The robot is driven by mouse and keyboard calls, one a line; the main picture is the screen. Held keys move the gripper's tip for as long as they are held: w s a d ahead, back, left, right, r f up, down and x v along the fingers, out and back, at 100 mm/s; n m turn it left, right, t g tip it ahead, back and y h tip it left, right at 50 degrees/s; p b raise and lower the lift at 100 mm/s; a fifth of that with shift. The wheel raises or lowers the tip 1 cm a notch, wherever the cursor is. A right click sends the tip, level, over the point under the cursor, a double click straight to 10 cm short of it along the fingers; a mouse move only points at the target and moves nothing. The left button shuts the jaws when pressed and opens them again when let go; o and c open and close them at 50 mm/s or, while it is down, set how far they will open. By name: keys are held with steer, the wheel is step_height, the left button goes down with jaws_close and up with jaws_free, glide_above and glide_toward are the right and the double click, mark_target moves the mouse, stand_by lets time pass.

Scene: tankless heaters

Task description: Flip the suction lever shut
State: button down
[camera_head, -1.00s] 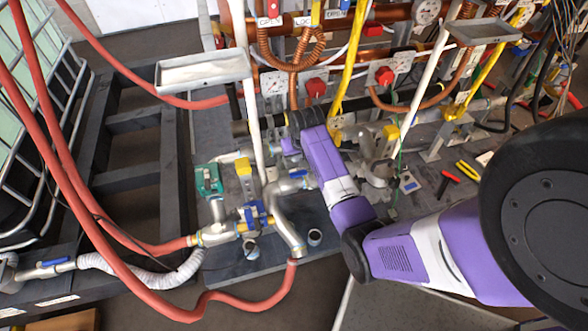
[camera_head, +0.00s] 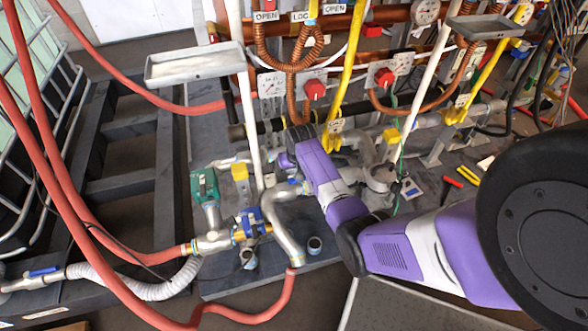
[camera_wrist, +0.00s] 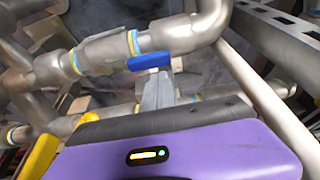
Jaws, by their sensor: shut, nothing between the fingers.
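A blue lever handle (camera_wrist: 148,62) sits on a metal pipe valve in the wrist view, just beyond my fingertips. I cannot tell whether this is the suction lever. My gripper (camera_wrist: 156,78) is shut and empty, its grey fingers pointing at the lever from below. The fingertips look close to the handle, but contact is not clear. In the head view my wrist hangs over the pipes and the fingers are hidden. A blue valve (camera_head: 246,222) on the silver pipework stands lower left of my wrist in that view.
A teal device (camera_head: 204,186) and a yellow-topped fitting (camera_head: 240,172) stand left of my wrist. White upright pipes, a metal tray (camera_head: 195,65) and red hoses (camera_head: 140,240) crowd the space. Red knobs (camera_head: 315,90) are behind. Tools lie on the deck at right.

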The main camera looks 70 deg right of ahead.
mark_target(294, 181)
steer(key=shift+w+d+f, duration=0.2)
steer(key=shift+f, duration=0.45)
steer(key=shift+s+a+n+p, duration=0.2)
steer(key=shift+a+n+p, duration=0.2)
steer(key=shift+n, duration=0.1)
steer(key=shift+s+a+r+n+t+y+p, duration=0.15)
steer(key=shift+s+a+n+t+y+p, duration=0.25)
steer(key=shift+n+p, duration=0.55)
steer(key=shift+s+a+n+p, duration=0.55)
steer(key=shift+n+p, duration=0.2)
steer(key=shift+n, duration=0.1)
steer(key=s+n+y, duration=0.4)
steer(key=s+n, duration=0.5)
steer(key=n, duration=0.3)
steer(key=shift+s+a+n, duration=0.2)
steer(key=shift+a+n, duration=0.1)
steer(key=shift+s+d, duration=0.1)
